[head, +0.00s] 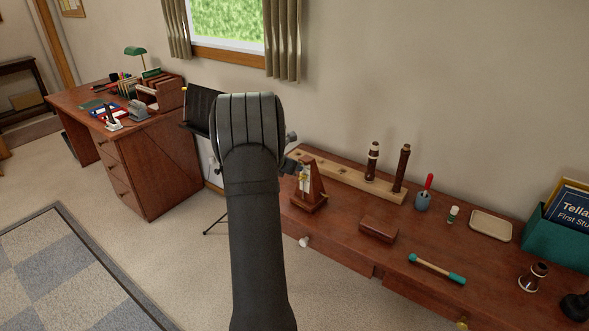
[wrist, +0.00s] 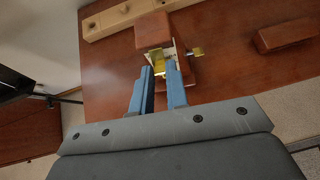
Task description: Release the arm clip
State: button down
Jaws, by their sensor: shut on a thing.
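A wooden pyramid metronome (head: 309,196) stands upright on the brown table, right of my arm in the head view. Its open front shows a cream plate and a brass part. In the wrist view the metronome (wrist: 155,28) lies ahead of my fingertips, with a brass part (wrist: 160,50) at them and a brass key-like piece (wrist: 195,53) sticking out to the right. My gripper (wrist: 160,68) has blue fingers, shut on a brass part at the metronome's front. I cannot tell whether that part is the arm clip; the fingertips partly hide it. In the head view my arm hides much of the gripper.
A pale wooden rack (head: 340,178) holding dark wooden instrument pieces lies behind the metronome. A small brown box (head: 378,229) and a teal-ended stick (head: 437,268) lie to its right. A black music stand (head: 200,105) stands left of the table. Bare tabletop lies between the items.

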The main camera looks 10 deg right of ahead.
jog(key=shift+w+d+r+g+y, duration=0.2)
jog(key=shift+r+g+y, duration=0.3)
jog(key=shift+g+y, duration=0.65)
jog(key=shift+w+d+r+g+y, duration=0.2)
jog(key=shift+r+g+y, duration=0.25)
jog(key=shift+g+y, duration=0.65)
jog(key=shift+w+d+r+g+y, duration=0.2)
jog(key=shift+r+g+y, duration=0.5)
jog(key=shift+y, duration=0.75)
jog(key=shift+d+f, duration=0.1)
jog(key=shift+f, duration=0.05)
jog(key=shift+s, duration=0.1)
jog(key=c, duration=1.4)
grip_release()
